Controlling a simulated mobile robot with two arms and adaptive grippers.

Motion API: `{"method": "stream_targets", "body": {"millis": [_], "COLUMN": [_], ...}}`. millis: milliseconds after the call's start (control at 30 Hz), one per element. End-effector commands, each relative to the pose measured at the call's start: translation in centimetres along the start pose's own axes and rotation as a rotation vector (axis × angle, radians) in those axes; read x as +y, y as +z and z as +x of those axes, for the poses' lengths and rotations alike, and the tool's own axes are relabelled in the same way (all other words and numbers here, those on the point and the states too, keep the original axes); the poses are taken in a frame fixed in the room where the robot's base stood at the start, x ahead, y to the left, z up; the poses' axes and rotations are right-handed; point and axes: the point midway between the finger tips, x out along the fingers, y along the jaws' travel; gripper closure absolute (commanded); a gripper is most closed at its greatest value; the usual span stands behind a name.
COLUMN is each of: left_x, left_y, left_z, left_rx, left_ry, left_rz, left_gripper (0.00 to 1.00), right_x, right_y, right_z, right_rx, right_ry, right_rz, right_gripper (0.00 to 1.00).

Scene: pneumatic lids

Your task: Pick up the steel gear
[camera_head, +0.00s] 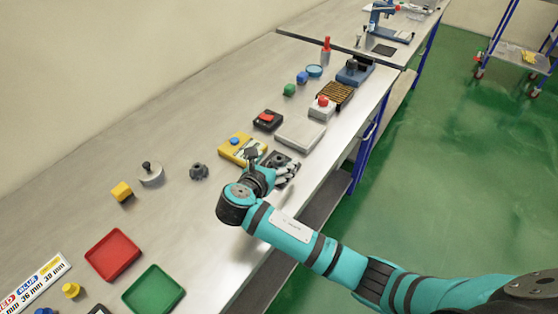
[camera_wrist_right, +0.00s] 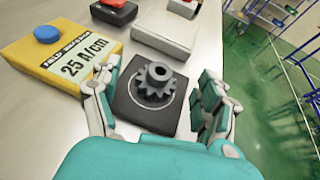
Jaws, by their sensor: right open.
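A dark grey steel gear (camera_wrist_right: 157,82) with a raised hub sits on a black square pad (camera_wrist_right: 130,108) in the right wrist view. In the head view this pad (camera_head: 268,159) is partly hidden by my right arm and gripper. My right gripper (camera_wrist_right: 158,76) is open, with one finger on each side of the gear and no clear contact. In the head view it shows as a right gripper (camera_head: 286,174) beside the yellow box. Another dark grey gear-like part (camera_head: 198,172) stands alone on the table to the left. My left gripper is not in view.
A yellow box (camera_head: 236,155) with a blue button, labelled 25 A/cm, stands close left of the pad. A grey plate (camera_head: 300,133) and a black box with a red switch (camera_head: 267,121) lie beyond. Red (camera_head: 113,254) and green (camera_head: 153,291) trays are near. The table's right edge is close.

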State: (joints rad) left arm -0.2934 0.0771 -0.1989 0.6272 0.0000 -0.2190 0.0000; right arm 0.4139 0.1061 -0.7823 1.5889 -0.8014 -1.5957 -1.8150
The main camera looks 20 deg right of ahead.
Motion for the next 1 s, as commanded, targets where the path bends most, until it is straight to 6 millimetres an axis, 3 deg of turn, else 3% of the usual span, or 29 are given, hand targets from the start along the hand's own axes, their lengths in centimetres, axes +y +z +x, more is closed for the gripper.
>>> {"method": "stream_targets", "body": {"millis": [167, 400, 1000], "left_x": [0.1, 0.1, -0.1], "left_y": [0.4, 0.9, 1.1], "left_z": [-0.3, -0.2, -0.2], "left_rx": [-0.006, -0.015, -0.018], "left_ry": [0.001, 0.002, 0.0], "left_rz": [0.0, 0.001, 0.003], "left_gripper": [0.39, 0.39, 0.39], "right_x": [-0.1, 0.0, 0.0], "right_y": [0.0, -0.1, -0.1], "right_z": [1.9, 2.0, 2.0], "right_rx": [-0.001, 0.0, 0.001], "right_ry": [-0.001, 0.001, 0.001], "right_rz": [-0.003, -0.001, -0.002], "right_gripper": [0.23, 0.23, 1.0]}}
